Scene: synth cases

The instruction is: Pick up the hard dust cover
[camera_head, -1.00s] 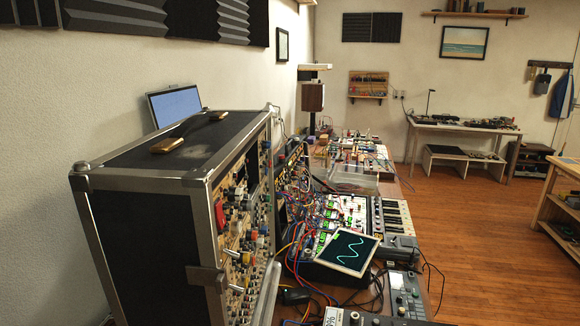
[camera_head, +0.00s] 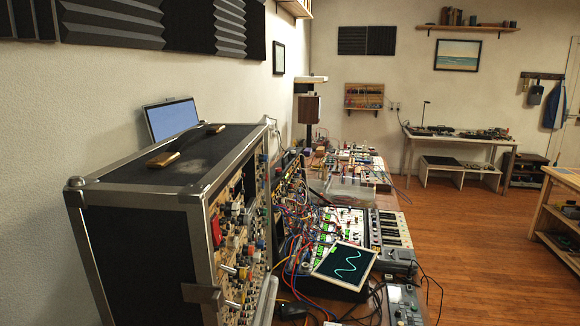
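A clear, box-like plastic piece (camera_head: 350,190) lies on the long bench past the mixer; it may be the hard dust cover, but it is too small to be sure. Cables and small gear surround it. Neither of my grippers shows in the head view, so I see nothing held.
A big black flight case (camera_head: 140,250) with metal edges fills the near left, with a laptop (camera_head: 171,118) behind it. A tilted screen (camera_head: 345,262) and a keyboard (camera_head: 394,228) stand on the bench among loose cables. The wooden floor (camera_head: 480,240) to the right is clear.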

